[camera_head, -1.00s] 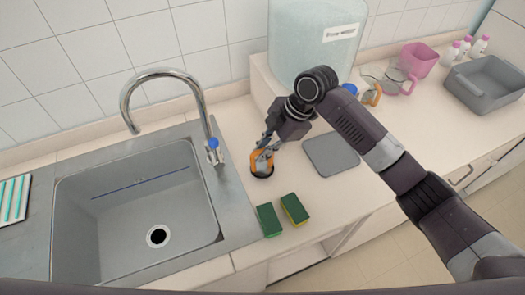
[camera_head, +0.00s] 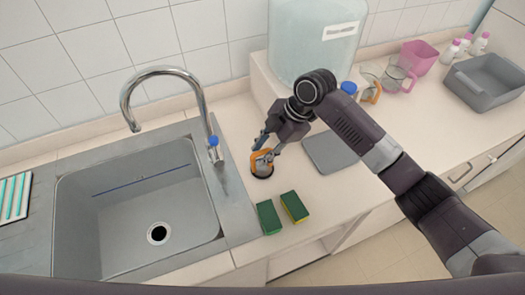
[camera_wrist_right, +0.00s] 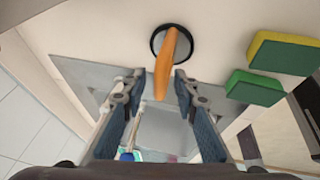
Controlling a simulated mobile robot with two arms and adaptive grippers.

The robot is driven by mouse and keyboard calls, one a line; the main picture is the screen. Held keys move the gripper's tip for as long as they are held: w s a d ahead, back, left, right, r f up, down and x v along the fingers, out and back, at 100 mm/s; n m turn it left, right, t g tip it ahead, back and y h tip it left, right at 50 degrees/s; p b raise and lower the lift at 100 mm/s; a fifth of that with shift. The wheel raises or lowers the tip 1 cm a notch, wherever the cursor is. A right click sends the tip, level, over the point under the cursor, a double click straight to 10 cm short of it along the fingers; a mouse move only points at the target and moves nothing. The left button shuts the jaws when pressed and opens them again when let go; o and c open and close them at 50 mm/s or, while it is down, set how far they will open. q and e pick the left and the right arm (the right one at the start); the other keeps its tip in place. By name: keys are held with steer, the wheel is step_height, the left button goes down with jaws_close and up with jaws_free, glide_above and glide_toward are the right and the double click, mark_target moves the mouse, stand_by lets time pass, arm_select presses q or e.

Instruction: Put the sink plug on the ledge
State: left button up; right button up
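The sink plug (camera_head: 262,165), with an orange handle and a dark round base, stands on the pale counter just right of the sink (camera_head: 135,205). My right gripper (camera_head: 267,146) is over it with its fingers spread. In the right wrist view, the plug's orange handle (camera_wrist_right: 164,70) reaches between the tips of the open right gripper (camera_wrist_right: 157,77), with gaps on both sides. The plug's dark ring (camera_wrist_right: 183,40) lies beyond the fingertips. A raised pale ledge (camera_head: 261,97) runs behind, under the water tank. My left gripper is not in view.
Two green-and-yellow sponges (camera_head: 268,217) lie in front of the plug. A grey mat (camera_head: 330,155) lies to its right, partly behind my arm. The tap (camera_head: 213,150) rises at left. Pink jugs (camera_head: 417,58) and a grey tub (camera_head: 487,80) stand farther right.

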steer(key=b+v, duration=0.2)
steer(key=v, duration=1)
steer(key=shift+b, duration=0.35)
steer(key=shift+d+f, duration=0.1)
steer(key=shift+f, duration=0.05)
